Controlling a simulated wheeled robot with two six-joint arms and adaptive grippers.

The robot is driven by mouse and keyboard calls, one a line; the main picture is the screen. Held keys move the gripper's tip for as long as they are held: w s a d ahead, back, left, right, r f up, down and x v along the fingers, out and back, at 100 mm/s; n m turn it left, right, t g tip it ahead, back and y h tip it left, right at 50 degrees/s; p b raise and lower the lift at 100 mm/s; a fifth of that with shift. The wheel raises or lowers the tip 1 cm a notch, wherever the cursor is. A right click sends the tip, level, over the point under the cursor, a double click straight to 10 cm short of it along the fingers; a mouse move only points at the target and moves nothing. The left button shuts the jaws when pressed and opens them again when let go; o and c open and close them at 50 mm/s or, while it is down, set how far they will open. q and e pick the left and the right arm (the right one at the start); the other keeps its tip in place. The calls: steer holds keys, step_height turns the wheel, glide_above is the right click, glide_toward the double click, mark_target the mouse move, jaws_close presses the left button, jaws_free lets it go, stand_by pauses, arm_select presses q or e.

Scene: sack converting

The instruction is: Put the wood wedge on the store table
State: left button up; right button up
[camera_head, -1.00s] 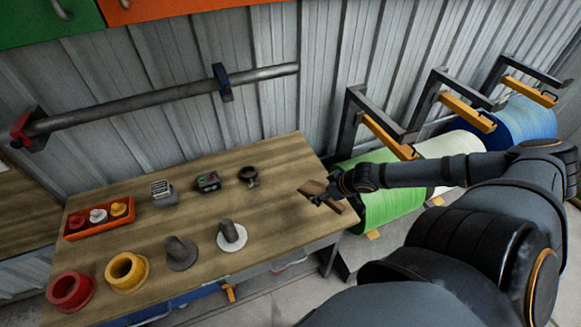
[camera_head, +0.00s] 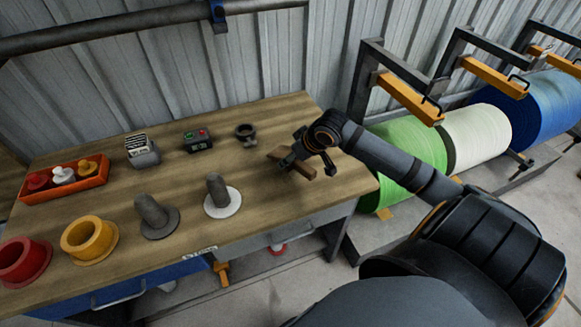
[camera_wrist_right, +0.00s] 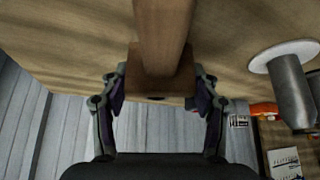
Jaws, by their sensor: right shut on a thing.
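The wood wedge (camera_head: 307,170) is a brown wooden piece at the right end of the wooden table (camera_head: 262,208), which has a small label on its front edge. My right gripper (camera_head: 297,157) is shut on the wedge, over the tabletop. In the right wrist view the wedge (camera_wrist_right: 162,55) lies between the two fingers, in front of the tabletop (camera_wrist_right: 75,40). I cannot tell whether the wedge touches the table. My left gripper is not in view.
A dark ring clamp (camera_head: 246,134) and a grey peg on a white disc (camera_head: 221,196) stand left of the wedge. Farther left are a red tray (camera_head: 65,180), a yellow cup (camera_head: 90,238) and a red cup (camera_head: 22,262). A green roll (camera_head: 402,150) stands right of the table.

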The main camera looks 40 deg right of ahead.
mark_target(290, 165)
steer(key=shift+w+a+f, duration=0.1)
steer(key=f, duration=0.3)
steer(key=shift+w+a+f, duration=0.2)
steer(key=shift+f, duration=0.1)
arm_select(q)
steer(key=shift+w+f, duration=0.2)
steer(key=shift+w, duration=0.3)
arm_select(e)
steer(key=o, duration=1.3)
steer(key=shift+f, duration=0.1)
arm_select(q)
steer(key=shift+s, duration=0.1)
arm_select(e)
steer(key=shift+o, duration=0.2)
